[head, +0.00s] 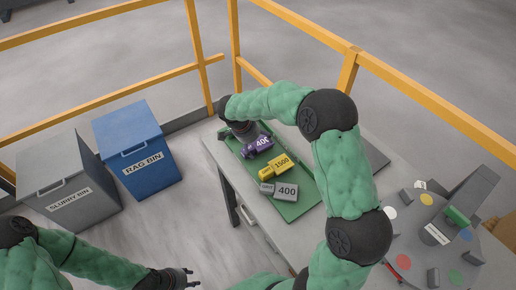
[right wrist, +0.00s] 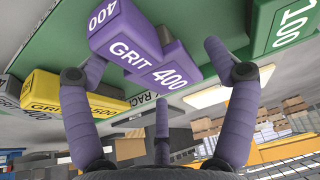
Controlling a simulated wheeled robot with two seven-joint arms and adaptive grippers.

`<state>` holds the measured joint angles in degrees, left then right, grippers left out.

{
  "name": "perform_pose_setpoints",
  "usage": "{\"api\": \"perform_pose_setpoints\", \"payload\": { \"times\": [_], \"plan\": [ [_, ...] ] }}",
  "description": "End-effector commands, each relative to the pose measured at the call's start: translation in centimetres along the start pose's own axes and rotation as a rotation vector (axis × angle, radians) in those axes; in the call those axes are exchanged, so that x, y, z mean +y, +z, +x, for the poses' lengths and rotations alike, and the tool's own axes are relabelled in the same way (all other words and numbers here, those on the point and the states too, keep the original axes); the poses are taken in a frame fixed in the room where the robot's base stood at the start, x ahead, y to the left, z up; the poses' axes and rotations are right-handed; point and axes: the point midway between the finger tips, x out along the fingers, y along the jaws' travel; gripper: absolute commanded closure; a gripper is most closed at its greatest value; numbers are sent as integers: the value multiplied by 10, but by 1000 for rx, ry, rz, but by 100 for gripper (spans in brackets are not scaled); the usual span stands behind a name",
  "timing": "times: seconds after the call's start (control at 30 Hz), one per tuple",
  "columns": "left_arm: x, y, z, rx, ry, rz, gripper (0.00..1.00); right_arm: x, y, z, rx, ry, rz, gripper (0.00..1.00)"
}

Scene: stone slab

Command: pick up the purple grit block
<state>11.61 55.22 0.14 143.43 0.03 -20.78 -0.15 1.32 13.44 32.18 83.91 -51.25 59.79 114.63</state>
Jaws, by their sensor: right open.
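The purple grit block (head: 259,146), marked 400, lies on the green rack board (head: 297,209) beyond a yellow block. In the right wrist view the purple block (right wrist: 138,48) fills the upper middle, reading GRIT 400. My right gripper (right wrist: 157,72) is open, with one finger left of the block, one to its right and a third below in the picture. Whether any finger touches it, I cannot tell. In the head view my right gripper (head: 243,133) is partly hidden by its own arm. My left gripper (head: 190,277) is open and empty, low in the picture, away from the table.
A green block (right wrist: 285,22) is right of the purple one. A blue rag bin (head: 140,150) and grey slurry bin (head: 65,180) stand left. Yellow railing (head: 300,23) runs behind.

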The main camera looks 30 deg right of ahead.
Motion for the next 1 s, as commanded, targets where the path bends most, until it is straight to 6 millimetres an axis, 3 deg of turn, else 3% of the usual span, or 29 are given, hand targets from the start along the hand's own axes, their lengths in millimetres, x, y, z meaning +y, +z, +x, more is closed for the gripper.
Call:
{"api": "perform_pose_setpoints", "payload": {
  "times": [0.27, 0.5, 0.53, 1.0],
  "plan": [
    [0, 0, 1, 0, 0, 0, 60, 0, 0, 5, 0, -2, 1, 14],
    [0, 0, 1, 0, 0, 0, 60, 0, 0, 6, -1, -1, 0, 79],
    [0, 0, 1, 0, 0, 0, 60, 0, 0, 6, -1, -1, -1, 81],
    [1, 0, -2, 0, 0, 0, 60, 1, -1, -2, -3, 3, -2, 82]
  ]
}}
